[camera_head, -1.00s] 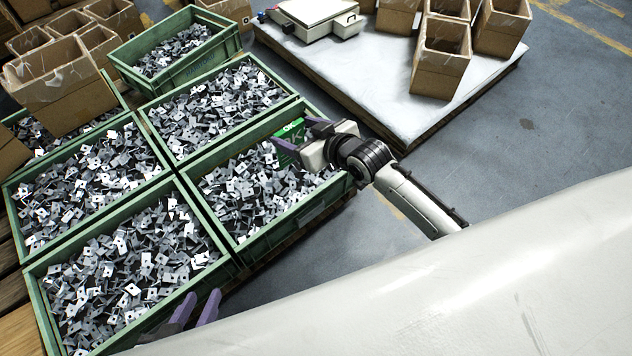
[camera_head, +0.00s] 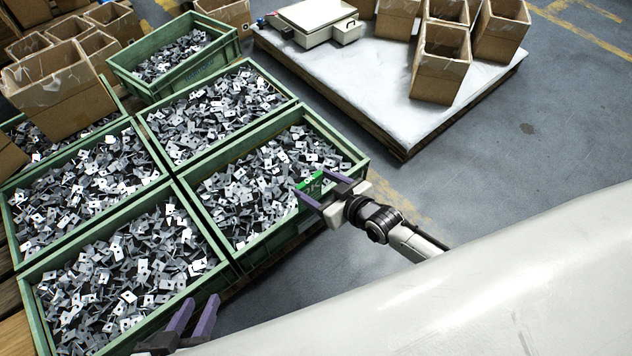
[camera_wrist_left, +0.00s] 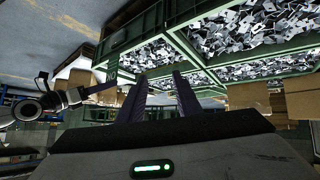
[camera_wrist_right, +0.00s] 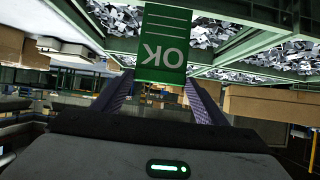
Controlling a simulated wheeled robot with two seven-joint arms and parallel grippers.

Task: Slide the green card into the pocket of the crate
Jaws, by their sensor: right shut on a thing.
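The green card (camera_head: 312,181) with white "OK" lettering is between the purple fingers of my right gripper (camera_head: 322,196). In the right wrist view the card (camera_wrist_right: 165,45) stands out beyond the fingertips, its lettering upside down. My right gripper holds it by the near right crate (camera_head: 268,243), at that crate's outer front side. I cannot clearly make out the pocket; the card and gripper cover part of that wall. My left gripper (camera_head: 194,316) is open and empty, low in front of the crates; its parted fingers (camera_wrist_left: 158,98) also show in the left wrist view.
Several green crates full of stamped metal parts stand side by side. Cardboard boxes (camera_head: 60,92) are at the left. A pale pallet top (camera_head: 375,85) at the back carries more boxes (camera_head: 440,65) and a white device (camera_head: 315,22). The grey floor (camera_head: 500,150) at the right is clear.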

